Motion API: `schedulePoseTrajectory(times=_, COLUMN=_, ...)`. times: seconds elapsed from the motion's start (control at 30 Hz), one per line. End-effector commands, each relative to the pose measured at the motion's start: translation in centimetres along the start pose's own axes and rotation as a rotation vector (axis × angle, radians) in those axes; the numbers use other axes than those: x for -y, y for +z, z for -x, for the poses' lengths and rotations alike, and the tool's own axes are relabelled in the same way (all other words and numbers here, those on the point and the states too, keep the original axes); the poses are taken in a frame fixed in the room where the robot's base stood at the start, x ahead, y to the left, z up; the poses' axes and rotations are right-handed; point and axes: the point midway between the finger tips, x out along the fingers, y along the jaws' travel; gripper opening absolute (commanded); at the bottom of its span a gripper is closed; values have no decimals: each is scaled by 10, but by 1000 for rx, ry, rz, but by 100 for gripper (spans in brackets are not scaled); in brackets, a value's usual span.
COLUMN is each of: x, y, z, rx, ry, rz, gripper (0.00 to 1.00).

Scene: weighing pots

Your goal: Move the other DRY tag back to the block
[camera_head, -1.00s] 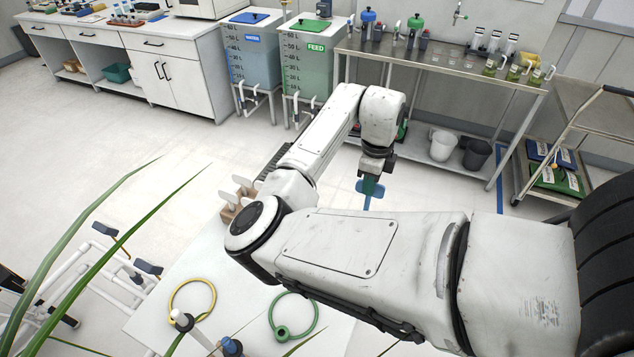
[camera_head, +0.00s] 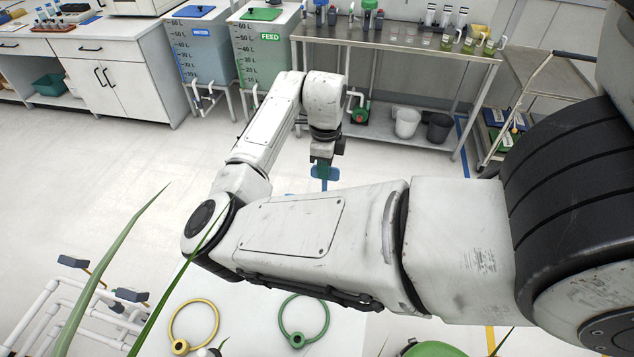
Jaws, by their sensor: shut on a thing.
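My gripper (camera_head: 321,162) hangs pointing down from my arm's end, above the floor and in front of the steel bench. It is shut on a flat blue piece (camera_head: 326,174), which looks like a tag; no lettering on it can be read. The lower part of the blue piece is hidden behind my arm. The block is not visible now; my arm covers the part of the white table where it would show.
A white table (camera_head: 240,310) with a yellow ring (camera_head: 172,322) and a green ring (camera_head: 327,322) lies below my arm. A white pipe frame (camera_head: 50,305) stands at left. A steel bench (camera_head: 400,48) and tanks stand behind. Open floor (camera_head: 90,190) lies at left.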

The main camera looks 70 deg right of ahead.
Motion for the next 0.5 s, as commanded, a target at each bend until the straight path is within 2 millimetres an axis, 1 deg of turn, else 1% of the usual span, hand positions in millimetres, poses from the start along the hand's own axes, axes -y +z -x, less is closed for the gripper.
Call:
schedulePoseTrajectory(times=0.03, x=0, y=-1, z=-10, rx=-1, ry=1, rz=-1, gripper=0)
schedulePoseTrajectory(times=0.3, x=0, y=-1, z=-41, rx=-1, ry=1, rz=-2, gripper=0)
schedulePoseTrajectory(times=0.37, x=0, y=-1, z=-52, rx=-2, ry=2, rz=-2, gripper=0)
schedulePoseTrajectory(times=0.5, x=0, y=0, z=-61, rx=-1, ry=0, rz=-1, gripper=0)
